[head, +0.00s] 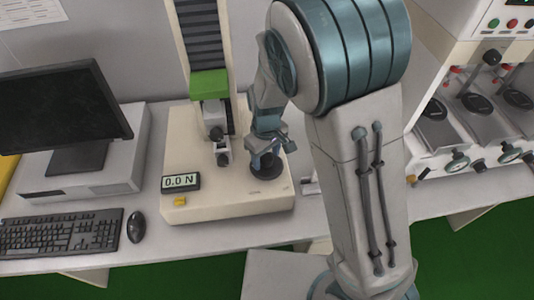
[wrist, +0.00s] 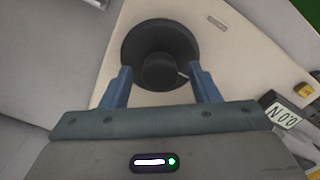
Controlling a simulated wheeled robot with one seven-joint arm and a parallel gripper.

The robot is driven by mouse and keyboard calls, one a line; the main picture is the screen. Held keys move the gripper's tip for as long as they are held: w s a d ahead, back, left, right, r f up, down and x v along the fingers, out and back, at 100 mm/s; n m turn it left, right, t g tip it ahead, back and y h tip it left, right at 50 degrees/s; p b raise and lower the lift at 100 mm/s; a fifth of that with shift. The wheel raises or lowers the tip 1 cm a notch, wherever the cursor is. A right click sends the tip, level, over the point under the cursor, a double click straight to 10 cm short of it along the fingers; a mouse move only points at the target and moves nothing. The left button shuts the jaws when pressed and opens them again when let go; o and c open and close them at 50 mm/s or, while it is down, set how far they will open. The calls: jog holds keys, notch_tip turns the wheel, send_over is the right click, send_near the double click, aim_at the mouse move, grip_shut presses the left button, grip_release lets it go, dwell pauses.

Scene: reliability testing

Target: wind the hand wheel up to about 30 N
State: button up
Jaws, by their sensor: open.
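The hand wheel (head: 266,170) is a black round wheel on the right part of the tester's cream base (head: 230,205). In the wrist view the hand wheel (wrist: 160,45) shows a wide disc with a round hub that has a small light mark on its side. My gripper (head: 267,155) is over the wheel, pointing down. In the wrist view my gripper's blue fingers (wrist: 160,78) are apart, one on each side of the hub; I cannot tell whether they touch it. The display (head: 180,182) on the base reads 0.0 N.
The tester's column (head: 203,40) with a green crosshead (head: 209,84) and grips (head: 216,130) stands just left of my gripper. A yellow button (head: 180,201) is below the display. A monitor (head: 60,105), keyboard (head: 62,232) and mouse (head: 136,227) are at left. Another machine (head: 480,110) stands at right.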

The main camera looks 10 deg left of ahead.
jog(key=c, duration=1)
jog(key=shift+m, duration=2.8)
jog(key=shift+w, duration=0.1)
jog(key=o, duration=1)
